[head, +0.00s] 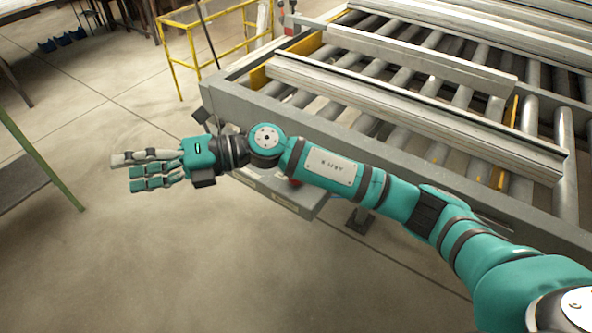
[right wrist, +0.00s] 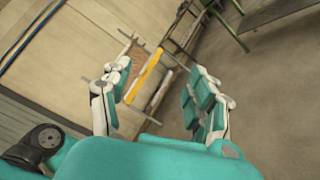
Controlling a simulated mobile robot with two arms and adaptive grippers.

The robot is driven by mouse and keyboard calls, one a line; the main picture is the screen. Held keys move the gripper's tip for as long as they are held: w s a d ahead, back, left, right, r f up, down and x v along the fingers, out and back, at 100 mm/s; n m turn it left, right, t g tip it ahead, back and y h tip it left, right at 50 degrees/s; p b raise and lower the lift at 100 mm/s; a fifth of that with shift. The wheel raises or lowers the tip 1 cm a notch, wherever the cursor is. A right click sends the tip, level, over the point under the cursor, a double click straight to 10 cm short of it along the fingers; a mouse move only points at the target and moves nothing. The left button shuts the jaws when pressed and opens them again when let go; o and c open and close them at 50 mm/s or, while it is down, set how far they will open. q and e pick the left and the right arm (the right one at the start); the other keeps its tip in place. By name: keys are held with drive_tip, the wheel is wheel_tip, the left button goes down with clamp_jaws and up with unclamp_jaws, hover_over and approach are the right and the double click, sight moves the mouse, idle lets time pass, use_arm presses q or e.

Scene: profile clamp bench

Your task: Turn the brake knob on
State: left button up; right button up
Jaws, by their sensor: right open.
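My right gripper (head: 126,171) is at the end of my teal right arm, which reaches across the bench's near side in the head view. It is open and empty over bare floor, left of the bench. The right wrist view shows its fingers (right wrist: 158,92) spread apart with nothing between them. A small red part (head: 295,183) shows just under my forearm, by a grey box (head: 287,197) on the bench's near side. It is mostly hidden by my arm, and I cannot tell whether it is the brake knob or how it is turned. My left gripper is not in view.
The grey roller bench (head: 350,146) carries long metal profiles (head: 425,110). Another red part (head: 291,5) shows at its far corner. A yellow rail frame (head: 222,42) stands behind, and a green-legged table (head: 42,158) is at the left. The floor between is clear.

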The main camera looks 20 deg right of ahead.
drive_tip(key=w+d+f+n+g+h, duration=0.1)
drive_tip(key=w+d+f+n+h, duration=0.1)
drive_tip(key=w+d+f+h, duration=0.3)
drive_tip(key=w+d+f+n+h, duration=0.1)
drive_tip(key=d+f+n+h, duration=0.15)
drive_tip(key=d+h, duration=0.45)
drive_tip(key=w+d+r+m+h, duration=0.1)
drive_tip(key=w+d+r+h, duration=0.15)
drive_tip(key=d, duration=0.65)
drive_tip(key=w+d+r+h, duration=0.15)
drive_tip(key=d+h, duration=0.25)
drive_tip(key=d, duration=0.5)
drive_tip(key=shift+t, duration=0.3)
wheel_tip(320, 180, down, 17)
drive_tip(key=p, duration=0.4)
drive_tip(key=shift+c, duration=0.2)
drive_tip(key=shift+r, duration=0.1)
drive_tip(key=c, duration=1.1)
